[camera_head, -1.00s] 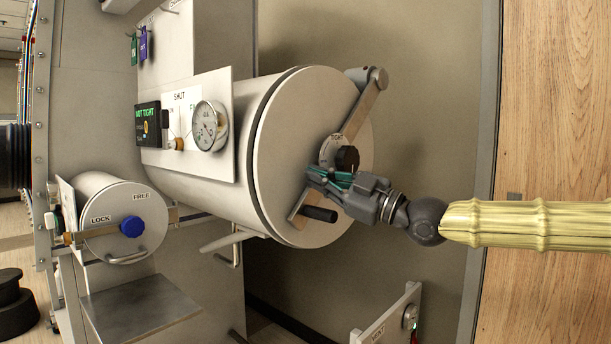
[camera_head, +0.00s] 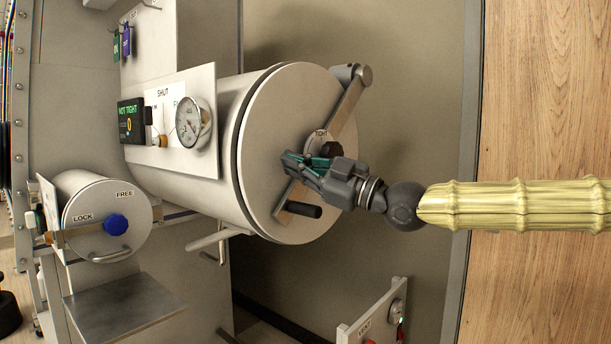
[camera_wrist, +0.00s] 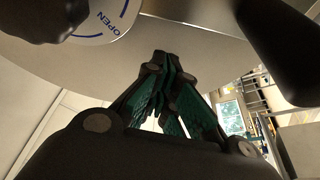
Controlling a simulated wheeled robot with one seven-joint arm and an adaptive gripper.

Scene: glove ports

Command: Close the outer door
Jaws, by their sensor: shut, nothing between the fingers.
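The outer door (camera_head: 277,110) is the large round grey disc on the end of the big horizontal cylinder. It sits against the cylinder rim, and a display beside it reads NOT TIGHT. A bar (camera_head: 351,103) crosses the door, with a black handle (camera_head: 304,209) at its lower end and a dark knob (camera_head: 331,149) at the middle. My gripper (camera_head: 288,163) is shut and empty, in front of the door between the knob and the handle. Whether it touches the door cannot be told. In the wrist view the shut fingers (camera_wrist: 160,62) point at the pale door face, with an OPEN label (camera_wrist: 103,18) nearby.
A display panel (camera_head: 131,120) and a gauge (camera_head: 192,122) sit left of the door. A smaller cylinder with a blue knob (camera_head: 115,224) is at lower left, above a metal shelf (camera_head: 122,309). A VENT panel (camera_head: 372,320) stands at lower right. Beige wall lies behind.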

